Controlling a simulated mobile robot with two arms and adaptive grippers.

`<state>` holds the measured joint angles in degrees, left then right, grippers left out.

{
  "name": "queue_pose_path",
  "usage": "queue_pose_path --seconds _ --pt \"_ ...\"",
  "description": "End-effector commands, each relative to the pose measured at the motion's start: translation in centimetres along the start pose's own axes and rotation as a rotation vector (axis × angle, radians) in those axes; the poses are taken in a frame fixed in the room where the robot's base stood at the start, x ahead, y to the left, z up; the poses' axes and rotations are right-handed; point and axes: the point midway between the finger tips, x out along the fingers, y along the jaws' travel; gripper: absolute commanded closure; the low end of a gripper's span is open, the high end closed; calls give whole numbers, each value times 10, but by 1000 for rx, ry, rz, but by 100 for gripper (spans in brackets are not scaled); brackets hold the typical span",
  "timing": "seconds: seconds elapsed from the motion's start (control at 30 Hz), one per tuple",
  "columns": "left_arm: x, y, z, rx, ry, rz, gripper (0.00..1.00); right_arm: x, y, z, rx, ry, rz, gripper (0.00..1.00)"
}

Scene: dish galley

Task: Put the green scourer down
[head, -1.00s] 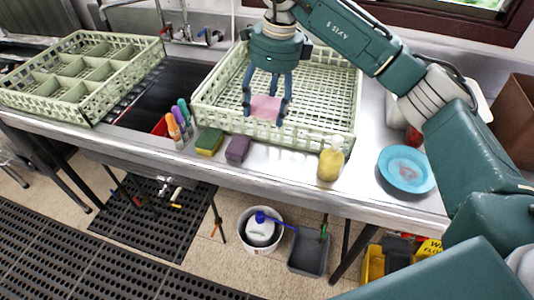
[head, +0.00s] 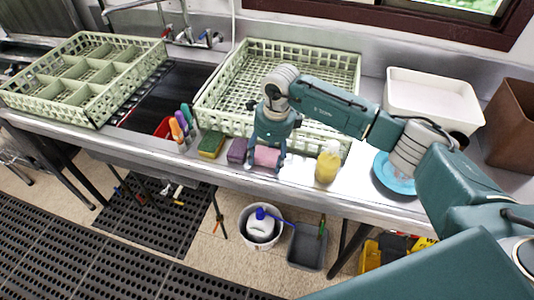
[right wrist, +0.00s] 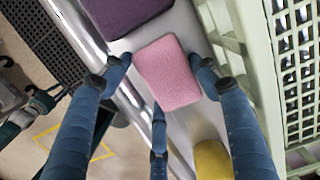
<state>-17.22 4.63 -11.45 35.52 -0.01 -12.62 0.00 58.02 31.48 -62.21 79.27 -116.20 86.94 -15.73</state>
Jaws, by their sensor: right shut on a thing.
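My right gripper (head: 265,167) is shut on a pink sponge block (head: 266,157), low at the counter's front part. In the right wrist view the pink block (right wrist: 168,73) sits between the fingers. I cannot tell whether its underside touches the counter. A purple sponge (head: 237,150) lies just left of it. A sponge with a green top and yellow side (head: 211,145), the only green scourer-like thing I see, lies further left on the counter, outside the gripper. My left gripper is not in view.
A pale green dish rack (head: 222,118) stands behind the gripper. A yellow bottle (head: 328,164) is close on the right, with a blue plate (head: 384,176) beyond it. Coloured markers (head: 177,130) stand at the left. The counter's front edge (head: 235,172) is near.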

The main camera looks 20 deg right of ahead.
Motion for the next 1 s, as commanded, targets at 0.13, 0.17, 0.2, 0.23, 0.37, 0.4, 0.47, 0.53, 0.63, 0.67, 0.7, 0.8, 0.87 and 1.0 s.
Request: queue_pose_path --seconds 0.13,0.17,0.2,0.23,0.37,0.4,0.47,0.53,0.63,0.67,0.7,0.8,0.87,1.0 --pt "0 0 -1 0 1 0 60 0 -1 1 -1 -2 -2 61" --pt "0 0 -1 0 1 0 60 0 -1 1 -1 -2 -2 61" --pt "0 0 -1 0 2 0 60 0 -1 0 -1 -2 -2 61" --pt "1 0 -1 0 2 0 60 1 -1 0 -1 -2 -2 61" --pt "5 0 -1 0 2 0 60 4 -1 0 -1 -2 -2 38" --pt "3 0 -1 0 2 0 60 3 -1 0 0 -2 -2 32" --pt "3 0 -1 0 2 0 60 3 -1 0 0 -2 -2 32" --pt "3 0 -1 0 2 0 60 3 -1 0 0 -1 -2 32" --pt "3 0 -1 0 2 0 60 3 -1 0 0 -1 -2 32" --pt "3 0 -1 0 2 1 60 3 -1 0 0 -1 -2 32" --pt "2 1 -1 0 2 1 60 2 -1 0 0 -2 -2 32" --pt "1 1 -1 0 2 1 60 -3 -1 1 0 -3 -3 32" --pt "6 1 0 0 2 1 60 -10 -2 1 -1 -5 -5 32" --pt "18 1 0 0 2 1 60 -37 -3 1 -1 -7 -8 32"
